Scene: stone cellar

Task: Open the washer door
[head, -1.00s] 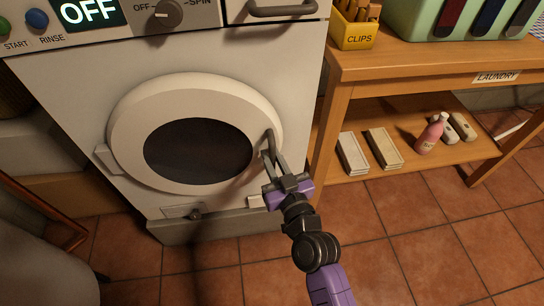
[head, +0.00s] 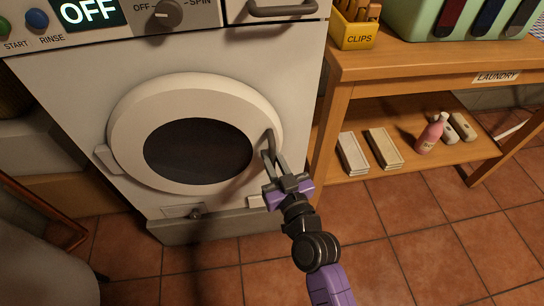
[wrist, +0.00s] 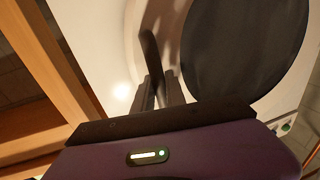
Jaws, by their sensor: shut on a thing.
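The white washer (head: 80,90) stands at the left, its display reading OFF. Its round door (head: 128,150) with a dark window (head: 198,150) looks closed, with the hinge block at its left edge. A dark handle (head: 270,138) is on the door's right edge. My gripper (head: 271,162) is at the handle, its fingers shut on it. In the wrist view, the handle (wrist: 149,52) runs down between the fingertips of my gripper (wrist: 158,88), with the door's white rim and dark window (wrist: 240,50) behind. The fingers partly hide the handle's lower end.
A wooden table (head: 400,60) with a lower shelf stands close at the right, holding a yellow clips box (head: 355,35), a green bin (head: 420,20) and a pink bottle (head: 431,135). The tiled floor (head: 400,245) in front is clear.

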